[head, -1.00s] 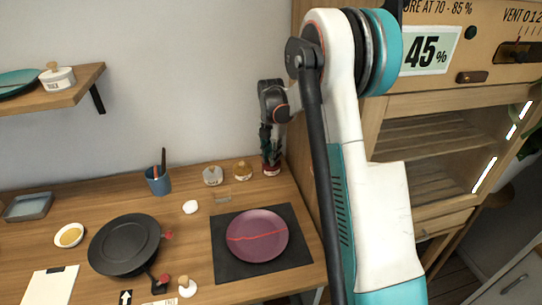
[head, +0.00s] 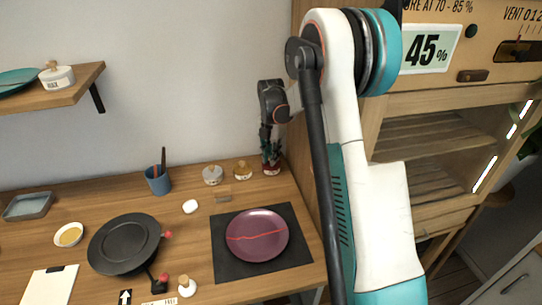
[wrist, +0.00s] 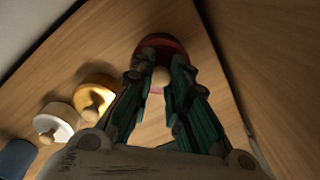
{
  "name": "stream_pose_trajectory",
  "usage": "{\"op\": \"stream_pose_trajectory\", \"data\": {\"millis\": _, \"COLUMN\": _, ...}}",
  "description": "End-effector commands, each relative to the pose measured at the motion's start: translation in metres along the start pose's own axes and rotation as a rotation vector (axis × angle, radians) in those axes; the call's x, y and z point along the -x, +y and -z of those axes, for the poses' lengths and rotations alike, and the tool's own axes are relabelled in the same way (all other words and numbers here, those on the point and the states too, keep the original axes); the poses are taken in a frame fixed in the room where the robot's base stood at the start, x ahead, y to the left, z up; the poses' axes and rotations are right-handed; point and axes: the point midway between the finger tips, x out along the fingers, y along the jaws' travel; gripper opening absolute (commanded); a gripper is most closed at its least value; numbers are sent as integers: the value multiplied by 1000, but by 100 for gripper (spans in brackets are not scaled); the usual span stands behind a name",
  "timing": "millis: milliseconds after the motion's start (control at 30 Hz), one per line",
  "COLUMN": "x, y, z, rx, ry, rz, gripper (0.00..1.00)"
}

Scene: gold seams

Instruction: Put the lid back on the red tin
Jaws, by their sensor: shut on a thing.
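The red tin (head: 271,170) stands at the back right of the table, by the wooden cabinet, with a pale label on its front. My gripper (head: 268,151) reaches down over it from above. In the wrist view, my gripper (wrist: 161,77) is shut on the pale round knob of the red lid (wrist: 158,42). The lid is over the tin, and the fingers hide much of it. I cannot tell whether it rests flat on the rim or hangs just above.
A yellow-ochre tin (head: 242,171) and a white tin (head: 212,175), both with knobbed lids, stand to the left. A blue cup (head: 158,181) is further left. A cracked purple plate (head: 257,236) lies on a dark mat (head: 290,255) in front. The cabinet (head: 345,130) is close on the right.

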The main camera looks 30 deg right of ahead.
Motion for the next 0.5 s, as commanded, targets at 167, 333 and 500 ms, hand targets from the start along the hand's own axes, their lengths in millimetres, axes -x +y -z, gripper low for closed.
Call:
{"op": "stream_pose_trajectory", "data": {"millis": 167, "x": -1, "y": 0, "z": 0, "rx": 0, "ry": 0, "rz": 0, "gripper": 2}}
{"op": "stream_pose_trajectory", "data": {"millis": 333, "x": 0, "y": 0, "z": 0, "rx": 0, "ry": 0, "rz": 0, "gripper": 2}}
{"op": "stream_pose_trajectory", "data": {"millis": 500, "x": 0, "y": 0, "z": 0, "rx": 0, "ry": 0, "rz": 0, "gripper": 27}}
